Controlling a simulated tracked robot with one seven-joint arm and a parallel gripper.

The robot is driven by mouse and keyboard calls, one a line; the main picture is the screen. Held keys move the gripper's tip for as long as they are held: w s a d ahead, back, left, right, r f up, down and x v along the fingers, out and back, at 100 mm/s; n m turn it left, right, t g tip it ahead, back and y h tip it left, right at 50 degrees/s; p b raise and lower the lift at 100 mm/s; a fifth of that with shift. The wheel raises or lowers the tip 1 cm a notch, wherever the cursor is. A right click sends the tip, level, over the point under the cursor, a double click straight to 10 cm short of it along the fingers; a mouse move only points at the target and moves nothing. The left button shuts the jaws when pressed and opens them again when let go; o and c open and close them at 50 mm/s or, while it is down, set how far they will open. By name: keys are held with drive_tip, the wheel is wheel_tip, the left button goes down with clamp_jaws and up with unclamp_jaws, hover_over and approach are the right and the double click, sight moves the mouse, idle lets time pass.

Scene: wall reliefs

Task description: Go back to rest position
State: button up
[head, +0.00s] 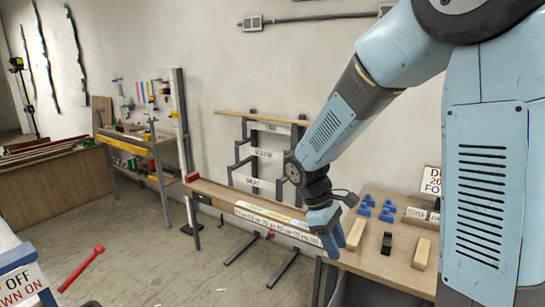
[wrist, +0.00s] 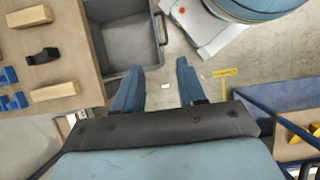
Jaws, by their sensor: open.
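My blue arm reaches out and down across the right half of the head view. My gripper (head: 328,238) hangs beside the left edge of the wooden table (head: 400,273), pointing down; how close it is to the edge I cannot tell. In the wrist view, my gripper (wrist: 158,80) has its two blue fingers well apart, with nothing between them. Below the gap I see the floor (wrist: 178,98) with a small white piece on it.
The table holds wooden blocks (head: 422,254), a black bracket (head: 386,243) and several blue pieces (head: 366,206). A grey bin (wrist: 128,40) sits beside the table. A blue-walled container (wrist: 270,95) holds wooden pieces. A workbench (head: 140,145) stands at the back left. Open floor lies between.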

drive_tip(key=s+d+r+m+t+y, duration=0.2)
drive_tip(key=s+d+r+m+t, duration=0.2)
drive_tip(key=r, duration=0.4)
drive_tip(key=s+d+r+m+t+y, duration=0.2)
drive_tip(key=s+d+r+m+t, duration=0.2)
drive_tip(key=s+r+m, duration=0.3)
wheel_tip(320, 180, up, 2)
drive_tip(key=shift+s+r+m, duration=0.2)
drive_tip(key=shift+s+m, duration=0.1)
drive_tip(key=shift+s, duration=0.65)
